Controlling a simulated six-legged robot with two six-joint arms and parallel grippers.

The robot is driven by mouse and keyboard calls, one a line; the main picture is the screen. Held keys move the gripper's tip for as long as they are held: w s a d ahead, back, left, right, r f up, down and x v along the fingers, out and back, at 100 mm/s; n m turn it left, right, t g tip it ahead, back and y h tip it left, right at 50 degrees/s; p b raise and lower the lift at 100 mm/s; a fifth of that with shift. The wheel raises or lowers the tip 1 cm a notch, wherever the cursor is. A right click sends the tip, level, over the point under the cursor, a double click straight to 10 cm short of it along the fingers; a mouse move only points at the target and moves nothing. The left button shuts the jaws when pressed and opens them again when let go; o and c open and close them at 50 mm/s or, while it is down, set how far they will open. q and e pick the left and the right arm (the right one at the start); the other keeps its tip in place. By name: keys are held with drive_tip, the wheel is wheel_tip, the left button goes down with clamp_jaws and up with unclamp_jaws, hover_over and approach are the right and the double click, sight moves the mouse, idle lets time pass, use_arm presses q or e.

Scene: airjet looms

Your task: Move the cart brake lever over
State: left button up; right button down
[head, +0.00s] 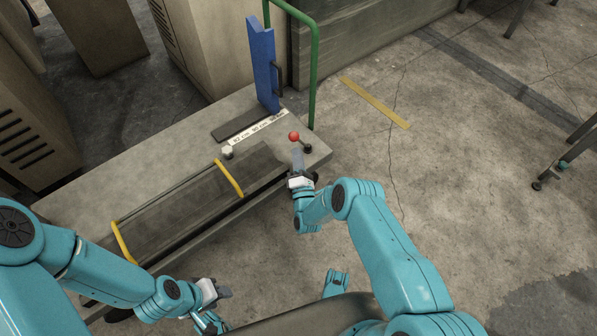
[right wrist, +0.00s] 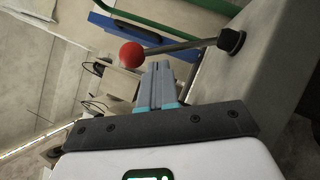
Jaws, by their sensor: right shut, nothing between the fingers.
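The brake lever has a red ball knob (head: 294,137) on a thin metal rod and a dark round pivot (head: 307,148). It stands near the right end of the grey cart top and tilts to the left of its pivot in the head view. The knob (right wrist: 131,55) and rod (right wrist: 185,46) also show in the right wrist view. My right gripper (head: 297,156) is shut and empty, just in front of the lever. Its fingertips (right wrist: 157,70) lie close below the rod and knob; contact cannot be told. My left gripper (head: 222,293) is low in front of the cart, apart from it.
The grey cart (head: 190,150) carries a blue upright plate (head: 263,62), a white label strip (head: 258,127), a pale knob (head: 227,152) and yellow handles (head: 229,177). A green rail (head: 315,80) rises behind the lever. Beige cabinets stand behind. The floor at right is mostly clear.

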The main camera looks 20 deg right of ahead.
drive_tip(key=shift+x, duration=0.95)
drive_tip(key=shift+d+r+m, duration=0.1)
drive_tip(key=shift+r+m, duration=0.1)
drive_tip(key=shift+m, duration=0.2)
